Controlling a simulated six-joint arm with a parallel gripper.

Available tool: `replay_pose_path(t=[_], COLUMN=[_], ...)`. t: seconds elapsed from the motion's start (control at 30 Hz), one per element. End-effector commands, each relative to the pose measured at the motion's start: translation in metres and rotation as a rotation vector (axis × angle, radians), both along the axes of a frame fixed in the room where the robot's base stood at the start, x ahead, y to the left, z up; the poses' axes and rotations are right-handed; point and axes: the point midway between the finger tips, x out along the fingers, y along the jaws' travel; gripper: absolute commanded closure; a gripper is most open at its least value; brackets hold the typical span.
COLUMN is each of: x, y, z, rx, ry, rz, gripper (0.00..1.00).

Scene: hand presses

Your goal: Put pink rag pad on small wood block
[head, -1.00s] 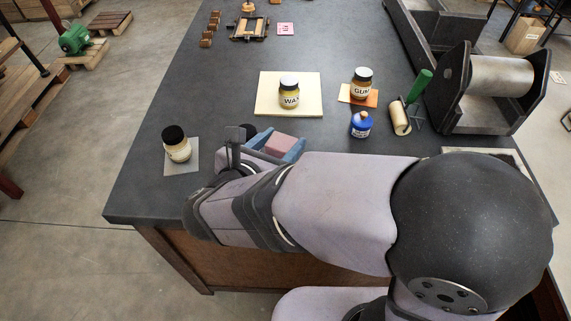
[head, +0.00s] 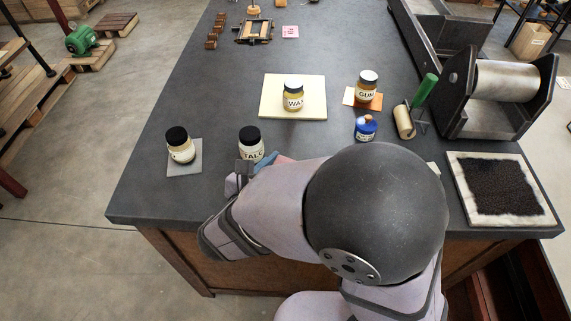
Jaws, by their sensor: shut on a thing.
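My gripper (head: 270,162) is mostly hidden behind my arm, just in front of the jar labelled TALC. Bits of its blue fingers and of the pink rag pad (head: 285,160) show past the arm. The gripper is shut on the pad; its height over the table cannot be told. Several small brown wooden pieces (head: 213,33) stand in a row at the far left of the table. I cannot tell whether the small wood block is among them or hidden by my arm.
The TALC jar (head: 251,142) stands close to my gripper. Another jar (head: 180,145) is on a grey mat, left. A WAX jar (head: 293,97) on a cream pad, a GUM jar (head: 366,88), a blue bottle (head: 365,128) and a roller (head: 404,121) stand further right. The left-middle table is clear.

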Motion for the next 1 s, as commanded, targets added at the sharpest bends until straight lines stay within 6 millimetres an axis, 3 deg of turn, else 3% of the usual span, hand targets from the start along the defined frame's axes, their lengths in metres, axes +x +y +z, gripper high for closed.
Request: replay_pose_path(t=[0.27, 0.3, 0.37, 0.77, 1.0], x=[0.0, 0.0, 0.0, 0.0, -0.023], y=[0.0, 0.0, 0.0, 0.0, 0.011], z=[-0.005, -0.003, -0.003, 0.002, 0.011], rx=[-0.001, 0.0, -0.001, 0.0, 0.002], ry=[0.0, 0.0, 0.0, 0.0, -0.002], rz=[0.0, 0.0, 0.0, 0.0, 0.006], gripper=[0.75, 0.44, 0.35, 0.35, 0.35])
